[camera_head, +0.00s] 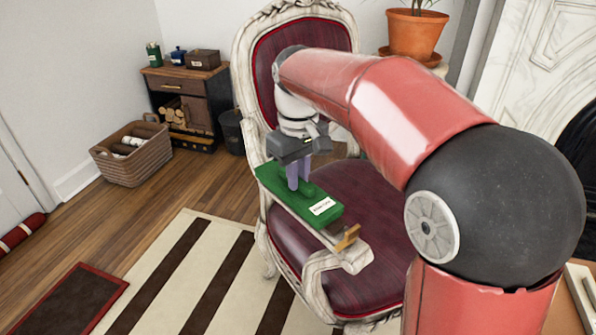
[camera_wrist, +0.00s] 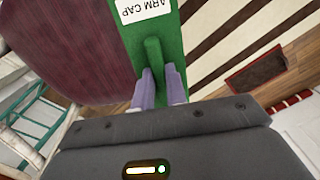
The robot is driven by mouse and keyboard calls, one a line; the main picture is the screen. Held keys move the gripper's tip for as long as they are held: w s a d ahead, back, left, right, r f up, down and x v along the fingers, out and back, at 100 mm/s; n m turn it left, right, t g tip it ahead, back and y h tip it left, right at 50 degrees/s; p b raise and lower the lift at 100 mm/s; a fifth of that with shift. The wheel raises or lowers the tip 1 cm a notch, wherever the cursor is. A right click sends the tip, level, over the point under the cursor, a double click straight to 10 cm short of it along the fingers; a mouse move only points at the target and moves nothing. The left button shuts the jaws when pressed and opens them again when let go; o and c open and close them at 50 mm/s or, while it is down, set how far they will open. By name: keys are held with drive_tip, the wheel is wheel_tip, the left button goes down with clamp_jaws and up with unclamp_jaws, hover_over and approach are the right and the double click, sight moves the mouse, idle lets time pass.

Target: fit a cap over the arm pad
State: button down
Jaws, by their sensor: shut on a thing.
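The green arm cap (camera_head: 329,219), with a white label, lies lengthwise along the armrest (camera_head: 356,257) at the chair's left side. My gripper (camera_head: 299,187) points down with its purple fingers shut on the raised green grip of the cap. In the wrist view the fingers (camera_wrist: 160,78) stand on both sides of that grip, and the cap (camera_wrist: 132,38) shows its "ARM CAP" label. A small dark patch, perhaps the arm pad (camera_head: 337,228), shows past the cap's front end; the cap hides the rest. I cannot tell whether the cap touches the pad or hovers just above it.
A tan wooden block (camera_head: 347,238) stands at the armrest's front end. The ornate chair has a burgundy seat (camera_head: 355,200). A potted plant (camera_head: 414,33) stands behind right. A basket (camera_head: 131,160) and a small cabinet (camera_head: 187,88) are at left. The striped rug (camera_head: 165,270) is clear.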

drive_tip(key=shift+f, duration=0.2)
drive_tip(key=c, duration=1.3)
unclamp_jaws()
drive_tip(key=shift+c, duration=0.2)
wheel_tip(320, 180, up, 8)
drive_tip(key=shift+f+p, duration=0.1)
drive_tip(key=shift+p, duration=0.55)
